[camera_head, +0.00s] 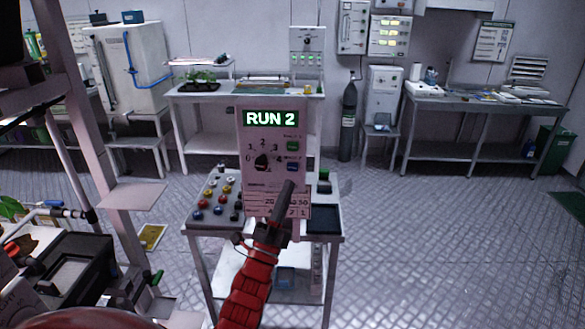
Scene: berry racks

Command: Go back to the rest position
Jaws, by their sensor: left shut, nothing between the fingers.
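My left gripper (288,190) is dark and slim on a red arm that reaches up from the bottom middle. It is shut and empty. Its tip overlaps the lower right part of a pale control panel (277,178) in the picture; I cannot tell whether it touches. The panel has a lit green "RUN 2" display (270,118), a black dial knob (262,162) with numbers around it, and a green button (292,145) above a blue button (292,167). The gripper and wrist hide part of the printed label at the panel's bottom. My right gripper is not in view.
The panel stands on a metal cart (188,229) with several coloured knobs on its left and a dark tray (324,220) on its right. Black equipment (75,270) crowds the lower left. A bench (440,101) stands at the back right. The floor (430,240) at right is clear.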

